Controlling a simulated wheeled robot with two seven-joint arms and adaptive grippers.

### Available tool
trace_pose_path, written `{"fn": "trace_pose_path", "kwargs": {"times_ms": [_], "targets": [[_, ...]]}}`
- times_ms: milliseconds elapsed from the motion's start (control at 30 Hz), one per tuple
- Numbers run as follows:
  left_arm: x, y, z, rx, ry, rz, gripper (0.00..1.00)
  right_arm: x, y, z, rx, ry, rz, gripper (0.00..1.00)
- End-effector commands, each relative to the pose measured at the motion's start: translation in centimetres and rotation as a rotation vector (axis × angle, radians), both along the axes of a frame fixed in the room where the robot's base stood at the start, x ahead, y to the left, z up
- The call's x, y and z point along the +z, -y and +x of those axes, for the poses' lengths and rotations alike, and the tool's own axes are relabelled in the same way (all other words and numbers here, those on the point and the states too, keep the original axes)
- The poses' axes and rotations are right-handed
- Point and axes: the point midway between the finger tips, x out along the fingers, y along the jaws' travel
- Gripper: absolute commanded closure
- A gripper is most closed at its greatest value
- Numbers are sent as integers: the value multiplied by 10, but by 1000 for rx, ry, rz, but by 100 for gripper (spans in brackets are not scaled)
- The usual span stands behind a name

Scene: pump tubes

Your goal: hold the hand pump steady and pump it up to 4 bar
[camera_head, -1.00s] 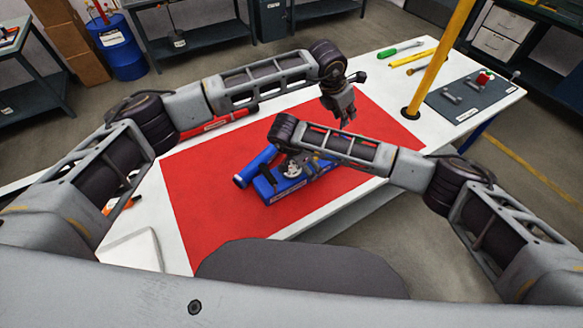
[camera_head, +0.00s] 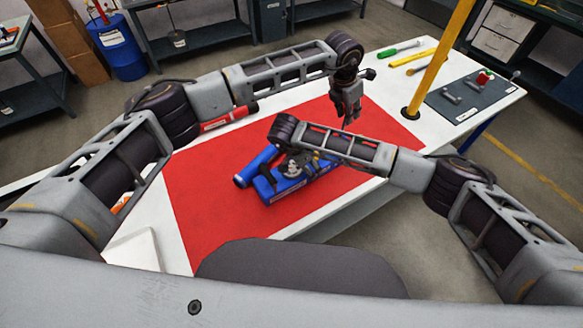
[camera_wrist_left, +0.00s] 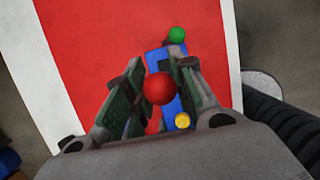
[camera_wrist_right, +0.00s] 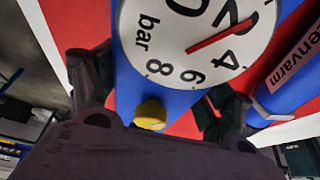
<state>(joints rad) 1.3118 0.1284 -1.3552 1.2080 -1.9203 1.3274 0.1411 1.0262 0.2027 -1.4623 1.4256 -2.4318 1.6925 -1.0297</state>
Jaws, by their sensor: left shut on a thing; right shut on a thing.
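The blue hand pump (camera_head: 285,187) lies on the red mat, partly hidden under my right arm. In the right wrist view its white gauge (camera_wrist_right: 165,40) has a red needle pointing between 2 and 4 bar. A yellow knob (camera_wrist_right: 150,114) shows below the dial. My right gripper (camera_head: 292,168) is shut on the pump body; the contact itself is mostly hidden. My left gripper (camera_head: 348,122) is higher, to the right of the pump. In the left wrist view it is shut around a red ball knob (camera_wrist_left: 159,88). A green knob (camera_wrist_left: 176,34) shows beyond it.
The red mat (camera_head: 200,215) lies on a white table. A red cylinder (camera_head: 228,118) lies at its back edge. A yellow post (camera_head: 435,72), a green screwdriver (camera_head: 400,48) and a dark control plate (camera_head: 472,98) are at the right. The front of the mat is clear.

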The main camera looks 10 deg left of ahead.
Motion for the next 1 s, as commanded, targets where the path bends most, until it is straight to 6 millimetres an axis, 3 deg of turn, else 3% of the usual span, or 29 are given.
{"fn": "trace_pose_path", "kwargs": {"times_ms": [1000], "targets": [[-8,7,10,7,-75,100,98,1,-1,0,-4,1,2,75]]}}
